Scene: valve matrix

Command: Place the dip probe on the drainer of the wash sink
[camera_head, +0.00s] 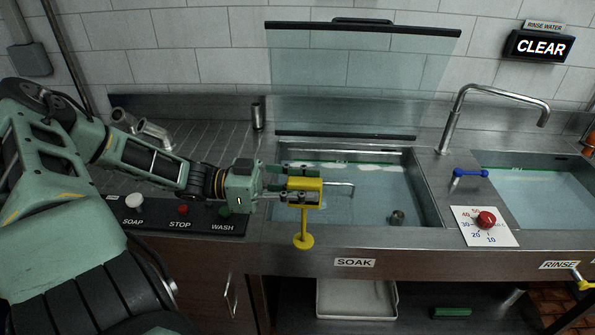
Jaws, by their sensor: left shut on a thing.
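My left gripper (290,190) is shut on the dip probe (306,184), a yellow block with a thin metal rod pointing right, bent down at its tip. It is held above the front left part of the soak basin (425,200), which holds water. The ribbed metal drainer (205,140) lies to the left, behind my left forearm, which hides part of it. My right gripper is not in view.
A raised clear lid (350,80) stands behind the basin. A dark canister (258,115) stands at the drainer's right. A button panel (160,217) lies in front; a tap (455,115) stands right.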

